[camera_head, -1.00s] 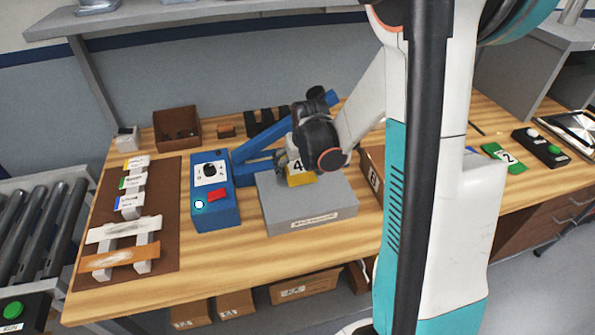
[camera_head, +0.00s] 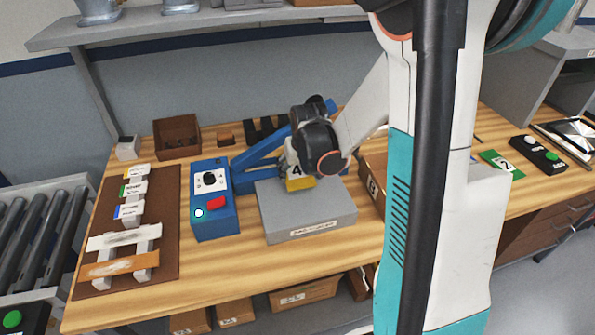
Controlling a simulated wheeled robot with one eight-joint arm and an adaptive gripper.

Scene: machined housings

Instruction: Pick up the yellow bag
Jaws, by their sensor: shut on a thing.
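The yellow bag (camera_head: 300,184) shows as a small yellow patch below a white label marked 4, at the top of the grey block (camera_head: 306,213). My gripper (camera_head: 292,166) is shut on the bag from above, and my wrist hides part of the bag and most of the fingers. I cannot tell whether the bag touches the block or is just above it.
A brown board (camera_head: 165,225) with labelled strips lies farther left. A cardboard box (camera_head: 373,172) is to the right. A brown bin (camera_head: 177,133) stands at the back.

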